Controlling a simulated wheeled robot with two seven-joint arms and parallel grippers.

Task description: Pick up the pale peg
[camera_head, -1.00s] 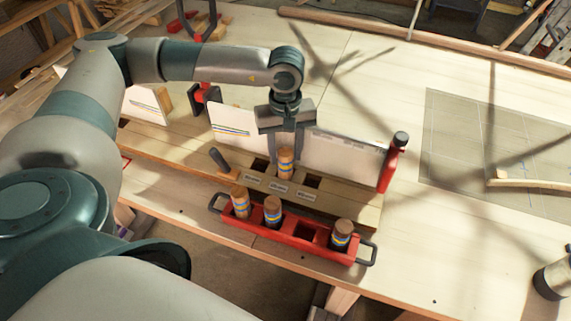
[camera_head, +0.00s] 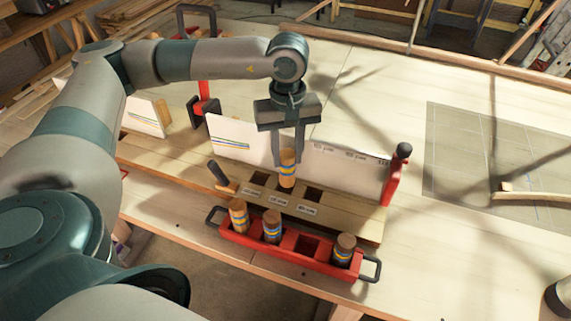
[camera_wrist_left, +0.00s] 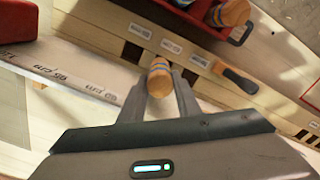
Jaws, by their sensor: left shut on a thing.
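A light wooden peg with blue and yellow bands (camera_head: 287,170) is held upright between the fingers of my left gripper (camera_head: 288,158). It hangs over the slotted wooden board (camera_head: 345,216), with its lower end in front of the middle of the board; I cannot tell exactly how far it is clear of its hole. The wrist view shows the peg (camera_wrist_left: 160,79) between the fingertips (camera_wrist_left: 160,85) too. Other banded pegs stand in the red tray: one at the left (camera_head: 238,215), one in the middle (camera_head: 272,226) and a darker one at the right (camera_head: 344,250). My right gripper is not in view.
The red tray (camera_head: 290,259) with black handles lies in front of the board and has an empty place. White panels (camera_head: 345,167) stand behind the board, with a red clamp (camera_head: 396,175) at their right. A dark-handled tool (camera_head: 219,173) lies at the board's left. The right tabletop is mostly clear.

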